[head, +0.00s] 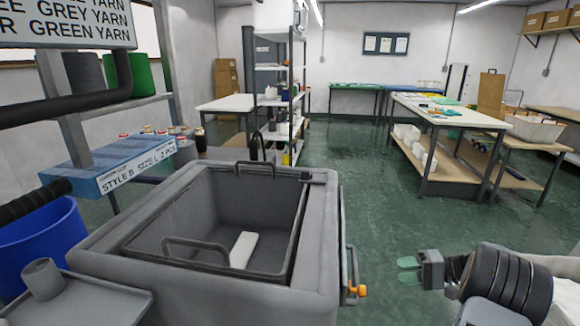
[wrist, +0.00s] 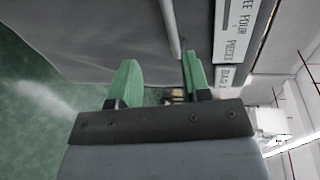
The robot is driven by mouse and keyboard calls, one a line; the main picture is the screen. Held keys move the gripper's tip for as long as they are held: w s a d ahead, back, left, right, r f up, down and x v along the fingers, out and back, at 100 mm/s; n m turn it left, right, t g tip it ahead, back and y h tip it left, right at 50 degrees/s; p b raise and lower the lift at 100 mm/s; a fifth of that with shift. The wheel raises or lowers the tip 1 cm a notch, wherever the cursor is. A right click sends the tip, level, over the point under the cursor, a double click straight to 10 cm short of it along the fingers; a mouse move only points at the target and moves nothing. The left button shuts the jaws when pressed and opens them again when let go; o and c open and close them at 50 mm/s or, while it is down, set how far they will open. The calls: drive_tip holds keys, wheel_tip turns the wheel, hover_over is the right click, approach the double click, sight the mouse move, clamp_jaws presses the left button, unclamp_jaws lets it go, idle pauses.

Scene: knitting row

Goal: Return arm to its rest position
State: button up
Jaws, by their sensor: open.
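My gripper (head: 408,270) is at the lower right of the head view, at the end of my dark-jointed arm. Its two green fingers point left, with a clear gap between them and nothing held. It hangs over the green floor, to the right of the grey bin and apart from it. In the wrist view my gripper (wrist: 158,78) also shows with its green fingers spread and empty. A large grey surface fills the top of that view beyond the fingers.
The grey bin (head: 200,300) holds a wire-handled basket with a white block (head: 243,249) inside. An orange-knobbed handle (head: 357,290) sticks out from its right side. A blue bucket (head: 45,240) stands at left. A long table (head: 450,113) stands back right; the floor between is clear.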

wheel_tip(320, 180, down, 5)
drive_tip(key=s+m+g+h, duration=0.1)
drive_tip(key=s+m+h, duration=0.1)
drive_tip(key=s+m, duration=0.1)
drive_tip(key=s+a+r+g+h+p, duration=0.3)
drive_tip(key=s+a+r+h+p, duration=0.1)
drive_tip(key=a+h, duration=0.15)
drive_tip(key=s+a+r+n+t+h+p, duration=0.1)
drive_tip(key=s+a+r+n+h+p, duration=0.1)
drive_tip(key=r, duration=0.6)
drive_tip(key=s+a+r+n+t+h+p, duration=0.1)
drive_tip(key=s+a+r+n+h+p, duration=0.2)
drive_tip(key=a+r+p, duration=0.4)
drive_tip(key=s+a+r+n+t+h+p, duration=0.1)
drive_tip(key=s+a+r+p, duration=0.3)
drive_tip(key=r, duration=0.5)
drive_tip(key=shift+a+r+n+h+p, duration=0.25)
drive_tip(key=shift+a+n+h+p, duration=0.4)
drive_tip(key=shift+a, duration=0.45)
